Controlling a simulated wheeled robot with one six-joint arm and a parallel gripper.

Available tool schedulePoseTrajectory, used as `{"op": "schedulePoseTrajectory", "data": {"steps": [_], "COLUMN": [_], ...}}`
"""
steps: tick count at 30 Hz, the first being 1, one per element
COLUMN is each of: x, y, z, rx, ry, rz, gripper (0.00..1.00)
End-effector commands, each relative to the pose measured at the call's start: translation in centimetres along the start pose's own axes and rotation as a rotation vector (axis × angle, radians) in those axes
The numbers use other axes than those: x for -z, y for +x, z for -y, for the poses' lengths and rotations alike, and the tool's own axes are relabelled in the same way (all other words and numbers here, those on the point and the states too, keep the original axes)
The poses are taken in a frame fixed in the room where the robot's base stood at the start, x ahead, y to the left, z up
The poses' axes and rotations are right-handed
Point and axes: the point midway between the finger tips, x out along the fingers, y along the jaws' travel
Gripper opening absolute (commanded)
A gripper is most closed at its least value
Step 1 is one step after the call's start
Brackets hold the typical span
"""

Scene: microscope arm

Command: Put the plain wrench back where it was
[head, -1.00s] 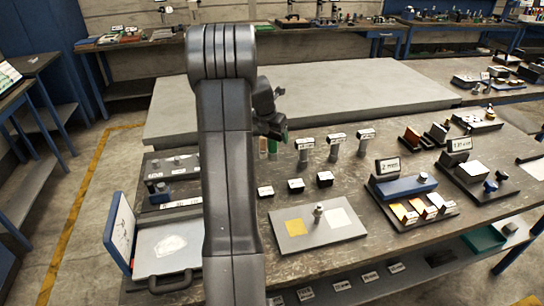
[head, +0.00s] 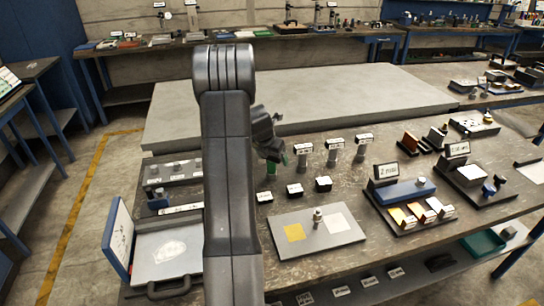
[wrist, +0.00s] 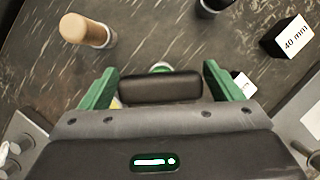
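I cannot identify the plain wrench with certainty in either view. My gripper (head: 282,158) hangs over the near table, left of the labelled posts, partly hidden behind my own arm. In the wrist view its two green fingers (wrist: 161,80) stand wide apart. A dark rounded block fills the view between them and looks like part of the gripper. No held tool is clear. A pale green-white round end (wrist: 162,66) shows just beyond that block, mostly hidden. A tan-topped cylinder (wrist: 85,30) stands up and to the left of the fingers.
Three labelled posts (head: 334,150) stand right of the gripper. Black labelled blocks (head: 294,190) sit in front of them; a block marked 40 mm (wrist: 288,38) shows in the wrist view. A grey plate (head: 318,244) with yellow and white squares lies nearer. An open case (head: 165,250) is left.

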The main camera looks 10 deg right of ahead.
Motion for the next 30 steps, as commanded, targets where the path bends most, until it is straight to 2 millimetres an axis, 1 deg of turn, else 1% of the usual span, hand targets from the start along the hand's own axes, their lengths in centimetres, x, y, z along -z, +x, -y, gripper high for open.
{"op": "schedulePoseTrajectory", "data": {"steps": [9, 14, 17, 24, 30], "x": [0.0, -0.1, -0.2, -0.2, -0.1], "y": [-0.1, -1.2, -2.7, -7.7, -10.8], "z": [0.0, 0.0, 0.0, -0.1, 0.0], "rx": [0.000, 0.000, -0.001, -0.003, -0.001], "ry": [0.000, 0.001, 0.001, 0.000, 0.000], "rz": [0.000, 0.001, 0.003, 0.003, 0.002], "gripper": [0.94, 0.94, 0.94, 0.94, 0.94]}}
